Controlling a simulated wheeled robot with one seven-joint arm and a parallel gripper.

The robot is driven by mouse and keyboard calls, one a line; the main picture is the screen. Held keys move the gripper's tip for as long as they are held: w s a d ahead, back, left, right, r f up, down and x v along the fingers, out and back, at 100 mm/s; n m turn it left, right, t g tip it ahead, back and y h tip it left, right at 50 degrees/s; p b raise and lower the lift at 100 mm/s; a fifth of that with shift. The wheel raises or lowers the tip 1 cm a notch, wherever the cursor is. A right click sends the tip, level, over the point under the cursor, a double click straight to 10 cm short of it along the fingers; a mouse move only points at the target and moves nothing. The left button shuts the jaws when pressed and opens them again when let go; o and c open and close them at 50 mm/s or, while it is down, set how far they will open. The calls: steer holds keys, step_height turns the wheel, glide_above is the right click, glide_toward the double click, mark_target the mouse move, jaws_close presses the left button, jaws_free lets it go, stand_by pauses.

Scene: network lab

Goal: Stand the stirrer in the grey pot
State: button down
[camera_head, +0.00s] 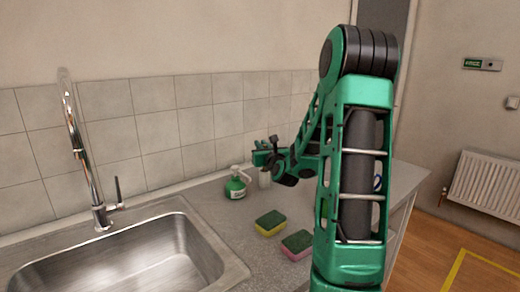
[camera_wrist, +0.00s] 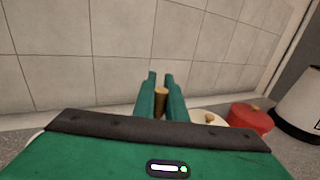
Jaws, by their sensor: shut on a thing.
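My gripper (camera_head: 264,158) is above the back of the counter, beyond the green soap bottle. In the wrist view its green fingers (camera_wrist: 161,78) are closed on a brown, wooden-looking piece (camera_wrist: 161,103), which seems to be the stirrer. Only a short part of it shows; the rest is hidden by my gripper. A pale grey container (camera_head: 264,179) stands just below my gripper in the head view, partly covered. I cannot tell for sure whether it is the grey pot, or whether the stirrer is inside it.
A green soap bottle (camera_head: 236,184) stands left of my gripper. Two sponges, yellow-green (camera_head: 270,223) and pink-green (camera_head: 297,245), lie nearer. The sink (camera_head: 130,262) is at left. The wrist view shows a cream lid (camera_wrist: 207,119), a red pot (camera_wrist: 250,118) and a white appliance (camera_wrist: 302,100).

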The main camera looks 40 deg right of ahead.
steer(key=shift+f, duration=0.25)
steer(key=c, duration=1.8)
jaws_free()
steer(key=shift+s+r, duration=0.1)
